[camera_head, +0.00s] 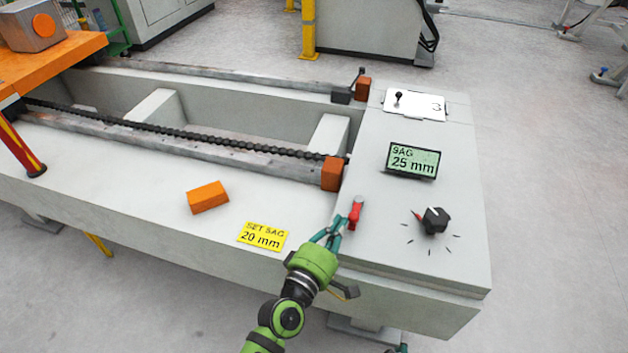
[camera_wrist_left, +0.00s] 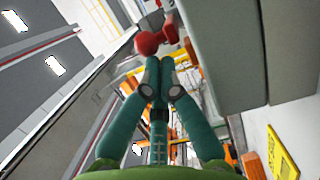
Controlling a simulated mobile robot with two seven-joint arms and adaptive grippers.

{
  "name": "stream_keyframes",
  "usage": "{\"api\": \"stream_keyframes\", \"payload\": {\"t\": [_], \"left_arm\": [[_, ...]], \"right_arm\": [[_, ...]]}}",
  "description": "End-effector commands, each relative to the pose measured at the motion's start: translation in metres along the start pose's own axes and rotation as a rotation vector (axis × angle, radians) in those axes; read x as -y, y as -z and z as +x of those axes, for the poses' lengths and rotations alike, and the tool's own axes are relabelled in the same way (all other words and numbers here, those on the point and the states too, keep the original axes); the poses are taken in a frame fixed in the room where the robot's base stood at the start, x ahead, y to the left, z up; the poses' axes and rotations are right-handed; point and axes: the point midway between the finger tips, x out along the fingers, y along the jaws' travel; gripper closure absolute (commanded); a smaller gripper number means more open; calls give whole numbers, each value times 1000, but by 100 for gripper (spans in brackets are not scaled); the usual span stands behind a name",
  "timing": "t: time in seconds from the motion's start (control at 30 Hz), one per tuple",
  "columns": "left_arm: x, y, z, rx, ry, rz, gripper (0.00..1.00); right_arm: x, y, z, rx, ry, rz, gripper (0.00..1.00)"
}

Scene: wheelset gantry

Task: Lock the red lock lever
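The red lock lever (camera_head: 355,214) stands at the left edge of the grey control block, beside the left gripper's fingertips. In the left wrist view its rounded red end (camera_wrist_left: 148,43) is just beyond the fingertips. My left gripper (camera_head: 337,222) has its teal fingers drawn together, with tips side by side (camera_wrist_left: 160,62). They look shut, with the red end in front of them rather than between them; whether they touch it I cannot tell. A small teal piece at the bottom edge of the head view may be my right gripper (camera_head: 403,349); most of it is out of frame.
The control block carries a "SAG 25 mm" display (camera_head: 413,161), a black rotary knob (camera_head: 435,219) and a white plate (camera_head: 413,105) with a small lever. A yellow "SET SAG 20 mm" label (camera_head: 262,236) and an orange block (camera_head: 207,197) lie left. A chain (camera_head: 200,135) runs along the bed.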

Motion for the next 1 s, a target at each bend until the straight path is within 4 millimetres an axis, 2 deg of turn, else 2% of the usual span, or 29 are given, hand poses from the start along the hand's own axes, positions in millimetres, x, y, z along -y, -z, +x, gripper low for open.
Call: {"api": "stream_keyframes", "payload": {"t": [0.4,1.0], "left_arm": [[0,-19,1,10,2,-1,100],[-3,-18,2,7,-4,-1,100]], "right_arm": [[1,-8,12,8,1,-2,0],[1,-8,13,8,1,-2,0]]}}
